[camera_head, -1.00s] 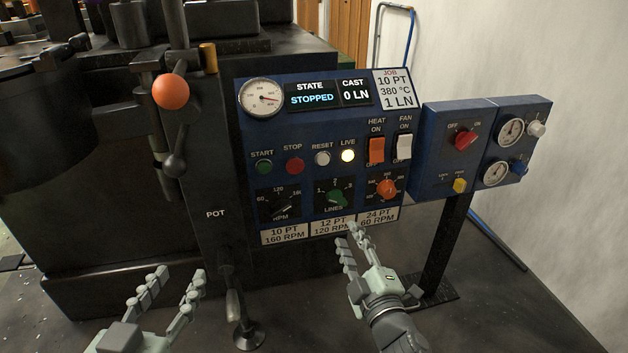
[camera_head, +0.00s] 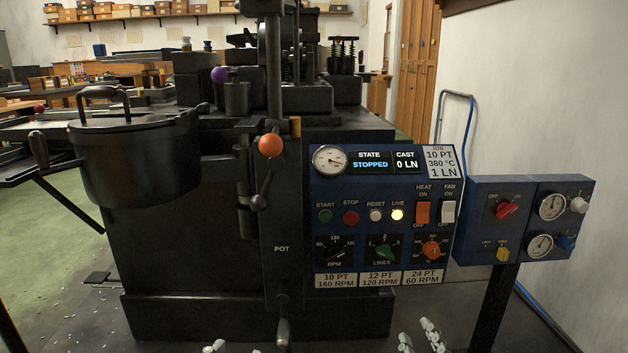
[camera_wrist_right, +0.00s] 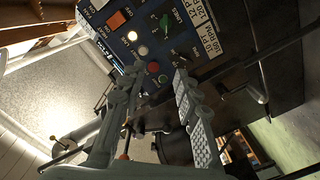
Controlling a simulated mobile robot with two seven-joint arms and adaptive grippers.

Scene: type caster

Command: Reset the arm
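My right gripper (camera_head: 419,337) shows only its fingertips at the bottom edge of the head view, below the blue control panel (camera_head: 333,256). In the right wrist view its two fingers (camera_wrist_right: 158,75) stand apart with nothing between them, and the panel lies beyond them. My left gripper (camera_head: 232,348) shows only small fingertip parts at the bottom edge, with a gap between them. The rest of both arms is out of the head view. The panel display (camera_head: 372,161) reads STOPPED and 0 LN, and the LIVE lamp (camera_head: 397,215) is lit.
The dark casting machine with its round pot (camera_head: 135,165) fills the left and middle. An orange-knobbed lever (camera_head: 270,145) stands beside the panel. A smaller blue gauge box (camera_head: 480,220) is on a post at right. A white wall bounds the right side.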

